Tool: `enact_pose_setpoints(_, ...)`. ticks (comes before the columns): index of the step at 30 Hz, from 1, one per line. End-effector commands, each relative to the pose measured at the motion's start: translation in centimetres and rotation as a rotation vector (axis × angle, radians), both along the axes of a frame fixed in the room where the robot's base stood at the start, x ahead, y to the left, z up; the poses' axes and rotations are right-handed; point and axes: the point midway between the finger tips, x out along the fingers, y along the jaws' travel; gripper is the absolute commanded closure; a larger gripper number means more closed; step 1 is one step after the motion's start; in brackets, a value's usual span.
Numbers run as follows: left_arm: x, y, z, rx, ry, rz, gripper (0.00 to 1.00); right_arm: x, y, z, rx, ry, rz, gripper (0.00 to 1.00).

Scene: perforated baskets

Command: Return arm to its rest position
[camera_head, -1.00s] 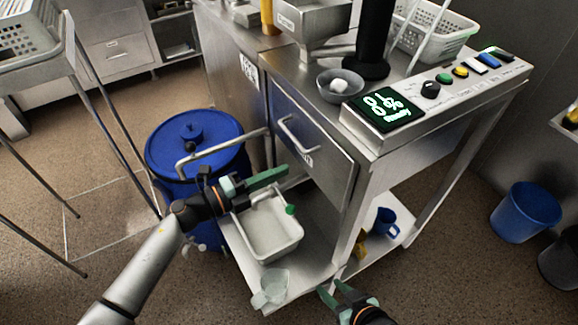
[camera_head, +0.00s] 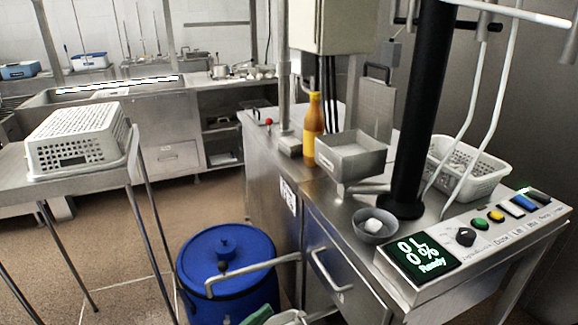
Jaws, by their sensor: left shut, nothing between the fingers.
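My left gripper (camera_head: 257,315) shows only as a green fingertip part at the bottom edge of the head view. It is shut and holds nothing. The rest of the left arm is below the picture. My right gripper is out of view.
A steel counter (camera_head: 268,165) with a drawer (camera_head: 345,270) fills the right. On it are a yellow bottle (camera_head: 313,130), a steel bowl (camera_head: 374,226), a black column (camera_head: 412,150) and a white perforated basket (camera_head: 480,172).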

Motion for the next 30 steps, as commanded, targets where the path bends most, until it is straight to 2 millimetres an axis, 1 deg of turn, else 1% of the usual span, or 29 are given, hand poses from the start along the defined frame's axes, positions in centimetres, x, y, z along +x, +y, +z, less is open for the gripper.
enact_pose_setpoints(1,-0.9,1.3,0.3,-0.089,0.120,0.095,1.00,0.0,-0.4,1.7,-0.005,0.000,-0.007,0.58)
enact_pose_setpoints(2,-1.2,2.3,-0.1,-0.138,0.192,0.155,1.00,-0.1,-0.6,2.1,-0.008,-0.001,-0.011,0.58)
enact_pose_setpoints(3,-2.0,3.6,-0.9,-0.201,0.291,0.232,1.00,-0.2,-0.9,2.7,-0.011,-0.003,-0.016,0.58)
enact_pose_setpoints(5,-3.5,5.4,-2.4,-0.292,0.447,0.346,1.00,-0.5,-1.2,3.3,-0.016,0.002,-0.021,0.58)
enact_pose_setpoints(6,-4.9,6.6,-3.5,-0.347,0.552,0.419,1.00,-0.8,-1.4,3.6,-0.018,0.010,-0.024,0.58)
enact_pose_setpoints(8,-7.3,8.1,-5.2,-0.419,0.705,0.519,1.00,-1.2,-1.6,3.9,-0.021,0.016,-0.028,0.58)
enact_pose_setpoints(9,-9.0,8.9,-6.3,-0.462,0.801,0.579,1.00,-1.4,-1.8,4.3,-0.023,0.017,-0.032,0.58)
enact_pose_setpoints(11,-11.6,9.8,-7.8,-0.516,0.932,0.655,1.00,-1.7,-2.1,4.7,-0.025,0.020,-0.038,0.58)
enact_pose_setpoints(12,-13.3,10.2,-8.5,-0.547,1.009,0.697,1.00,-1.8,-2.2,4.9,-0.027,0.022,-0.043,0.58)
enact_pose_setpoints(15,-16.5,10.8,-9.9,-0.601,1.151,0.772,1.00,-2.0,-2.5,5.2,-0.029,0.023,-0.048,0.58)
enact_pose_setpoints(16,-17.3,10.9,-10.1,-0.610,1.181,0.787,1.00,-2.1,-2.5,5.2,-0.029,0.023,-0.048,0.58)
enact_pose_setpoints(18,-18.4,11.0,-10.5,-0.626,1.227,0.809,1.00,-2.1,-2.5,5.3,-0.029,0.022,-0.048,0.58)
enact_pose_setpoints(20,-18.8,11.0,-10.7,-0.633,1.245,0.818,1.00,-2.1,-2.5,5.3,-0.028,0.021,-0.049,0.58)
enact_pose_setpoints(30,-18.8,11.0,-10.9,-0.632,1.247,0.818,1.00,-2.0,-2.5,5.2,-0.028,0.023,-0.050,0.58)
